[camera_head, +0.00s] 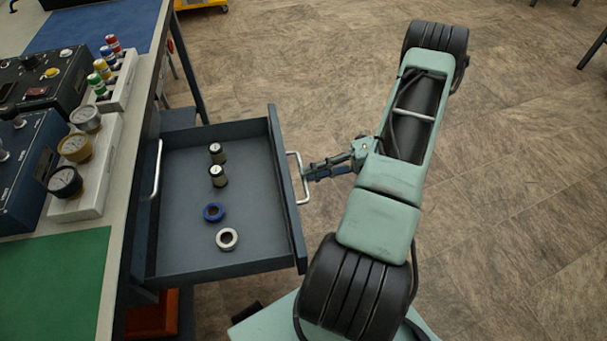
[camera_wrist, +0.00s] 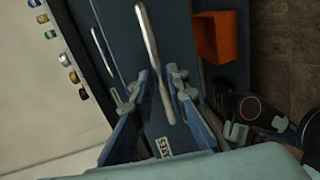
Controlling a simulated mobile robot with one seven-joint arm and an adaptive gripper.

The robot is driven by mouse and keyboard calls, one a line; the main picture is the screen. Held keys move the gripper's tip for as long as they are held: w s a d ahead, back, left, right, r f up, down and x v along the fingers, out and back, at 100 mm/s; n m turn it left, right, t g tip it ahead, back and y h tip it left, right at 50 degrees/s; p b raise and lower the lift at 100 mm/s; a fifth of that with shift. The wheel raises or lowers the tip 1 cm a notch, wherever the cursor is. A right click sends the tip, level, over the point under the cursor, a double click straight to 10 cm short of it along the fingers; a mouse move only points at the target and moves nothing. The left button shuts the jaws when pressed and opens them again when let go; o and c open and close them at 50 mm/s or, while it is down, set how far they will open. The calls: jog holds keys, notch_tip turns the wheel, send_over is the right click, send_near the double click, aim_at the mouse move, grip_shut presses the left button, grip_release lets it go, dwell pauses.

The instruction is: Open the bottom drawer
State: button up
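A grey-blue drawer (camera_head: 275,180) stands pulled out from the bench in the head view. Its pale bar handle (camera_head: 298,178) is on its right-hand front. It holds two dark cylinders with pale tops (camera_head: 217,165), a blue ring (camera_head: 213,212) and a white ring (camera_head: 227,239). My gripper (camera_head: 308,172) is at the handle. In the wrist view the handle (camera_wrist: 151,45) runs between the two spread fingers of my gripper (camera_wrist: 158,82). The fingers look apart around the bar; whether either touches it is hard to tell.
A second handle (camera_head: 157,168) is on the bench front behind the open drawer. An orange bin (camera_head: 152,315) sits low below the drawer and also shows in the wrist view (camera_wrist: 216,37). Instruments and gauges (camera_head: 75,148) stand on the bench top.

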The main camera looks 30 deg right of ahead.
jog(key=v, duration=0.9)
jog(key=shift+d, duration=0.3)
